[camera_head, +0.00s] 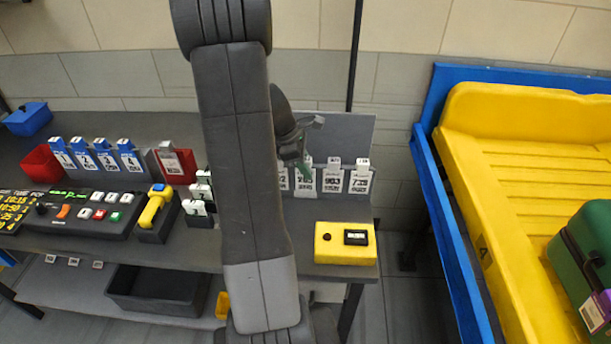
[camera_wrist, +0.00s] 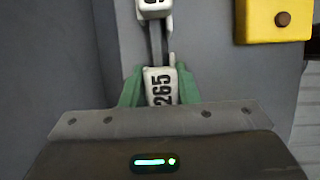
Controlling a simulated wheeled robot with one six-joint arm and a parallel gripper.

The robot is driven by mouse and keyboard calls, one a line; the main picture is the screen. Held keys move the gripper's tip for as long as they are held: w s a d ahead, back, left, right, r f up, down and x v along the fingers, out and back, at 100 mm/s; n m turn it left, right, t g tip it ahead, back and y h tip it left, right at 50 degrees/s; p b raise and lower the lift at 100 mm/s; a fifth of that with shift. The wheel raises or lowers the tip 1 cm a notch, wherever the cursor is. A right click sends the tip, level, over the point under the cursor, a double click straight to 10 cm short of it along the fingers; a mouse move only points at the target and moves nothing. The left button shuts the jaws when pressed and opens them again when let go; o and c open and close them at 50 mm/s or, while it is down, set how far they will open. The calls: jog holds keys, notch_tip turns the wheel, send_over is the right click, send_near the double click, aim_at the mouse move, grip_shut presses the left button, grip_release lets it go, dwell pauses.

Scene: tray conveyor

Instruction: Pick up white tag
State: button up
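In the wrist view a white tag marked 265 (camera_wrist: 160,86) stands between the green fingers of my gripper (camera_wrist: 160,92). The fingers meet its two sides with no clear gap, so my gripper looks shut on it. In the head view my gripper (camera_head: 300,160) is low over the rack, at a white hanging tag (camera_head: 305,181) in the row. This tag is partly hidden by my gripper. White tags marked 903 (camera_head: 333,181) and 739 (camera_head: 360,182) hang to its right.
A yellow box with a dark display (camera_head: 345,256) stands in front of the tags. Blue-topped tags (camera_head: 105,158), a red bin (camera_head: 42,163) and a button panel (camera_head: 75,222) are at left. A blue-framed yellow conveyor tray (camera_head: 520,150) is at right. My arm hides the middle.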

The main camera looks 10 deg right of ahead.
jog(key=shift+c, duration=1.4)
jog(key=shift+s+r, duration=0.15)
jog(key=shift+r, duration=0.25)
notch_tip(320, 180, up, 6)
jog(key=shift+f+b, duration=0.1)
jog(key=shift+b, duration=0.25)
jog(key=s+a+b, duration=0.1)
jog(key=s+a, duration=0.1)
jog(key=s, duration=0.7)
jog(key=s+a+b, duration=0.1)
jog(key=s+a, duration=0.2)
jog(key=s, duration=0.7)
jog(key=shift+a+r+b, duration=0.2)
jog(key=shift+a+b, duration=0.05)
jog(key=shift+b, duration=0.1)
jog(key=shift+r, duration=0.15)
notch_tip(320, 180, up, 6)
jog(key=p, duration=0.6)
jog(key=shift+r+p, duration=0.15)
jog(key=shift+p, duration=0.15)
